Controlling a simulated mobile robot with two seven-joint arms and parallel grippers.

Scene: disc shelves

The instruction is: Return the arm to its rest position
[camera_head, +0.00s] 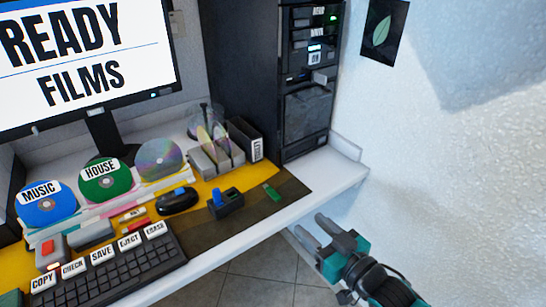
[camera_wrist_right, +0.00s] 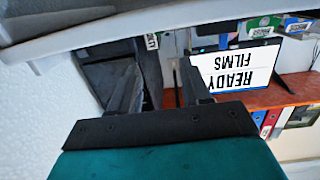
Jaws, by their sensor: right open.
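My right gripper (camera_head: 328,234) is in front of the desk's right front edge in the head view, over the tiled floor. Its two dark fingers are apart with nothing between them, and its teal wrist reaches in from the bottom right. In the right wrist view the fingers (camera_wrist_right: 160,85) are also spread and empty. The monitor (camera_wrist_right: 236,70) reading READY FILMS appears upside down there. My left gripper is not in either view.
A dark computer tower (camera_head: 306,122) stands at the back right. A white wall (camera_head: 455,160) is on the right.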

